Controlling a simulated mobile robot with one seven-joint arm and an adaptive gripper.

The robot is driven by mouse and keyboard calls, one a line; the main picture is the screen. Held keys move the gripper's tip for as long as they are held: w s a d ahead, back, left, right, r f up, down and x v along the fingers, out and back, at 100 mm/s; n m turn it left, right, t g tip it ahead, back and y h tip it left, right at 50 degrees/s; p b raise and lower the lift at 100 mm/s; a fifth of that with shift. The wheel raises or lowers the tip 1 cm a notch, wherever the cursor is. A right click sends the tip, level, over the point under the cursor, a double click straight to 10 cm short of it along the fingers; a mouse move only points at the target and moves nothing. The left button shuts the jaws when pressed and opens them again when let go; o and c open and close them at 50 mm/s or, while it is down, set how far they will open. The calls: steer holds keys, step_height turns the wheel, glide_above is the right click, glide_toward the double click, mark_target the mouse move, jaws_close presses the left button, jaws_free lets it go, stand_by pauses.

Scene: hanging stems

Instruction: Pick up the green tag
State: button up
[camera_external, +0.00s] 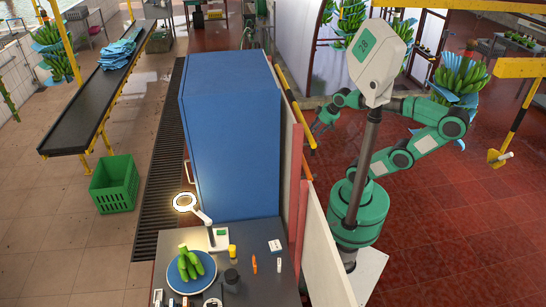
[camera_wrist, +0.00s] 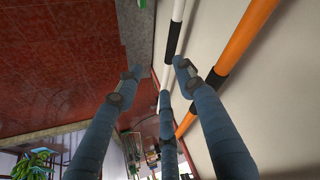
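A small green patch (camera_external: 222,232) shows on the white base of the ring lamp on the grey table. It may be the green tag or part of the base; I cannot tell at this size. No green tag shows clearly in the wrist view. My gripper (camera_external: 322,120) is far from the table, up behind the low wall and to the right of the blue cabinet. In the wrist view, my gripper's (camera_wrist: 157,84) blue-grey fingers are spread apart with nothing between them.
The grey table (camera_external: 238,290) holds a blue plate (camera_external: 205,281) of green bananas, a ring lamp (camera_external: 196,204), an orange item (camera_external: 254,265) and a white card (camera_external: 275,245). A tall blue cabinet (camera_external: 231,130) and a low wall (camera_external: 322,245) stand near my arm. Red floor (camera_external: 430,240) is open at right.

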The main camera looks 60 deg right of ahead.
steer(key=shift+o, duration=1.1)
steer(key=shift+r, duration=0.1)
step_height(320, 180, up, 5)
steer(key=w+d+m+g+y, duration=0.3)
steer(key=w+d+m+g, duration=0.4)
steer(key=w+d, duration=0.5)
steer(key=f, duration=1.5)
steer(key=w+a+f, duration=0.1)
steer(key=f, duration=1.5)
steer(key=a+f+p, duration=0.1)
steer(key=f, duration=1.4)
steer(key=shift+w+a+f, duration=0.2)
steer(key=shift+w+f, duration=0.05)
steer(key=shift+w, duration=0.05)
steer(key=shift+a, duration=0.1)
steer(key=shift+s+a+b, duration=0.15)
steer(key=shift+s+a, duration=0.4)
steer(key=shift+a, duration=0.65)
steer(key=shift+s+a+b, duration=0.15)
steer(key=shift+s+a, duration=0.35)
steer(key=shift+a, duration=0.75)
steer(key=shift+s+a+b, duration=0.15)
steer(key=shift+s+a, duration=0.4)
steer(key=shift+a, duration=0.65)
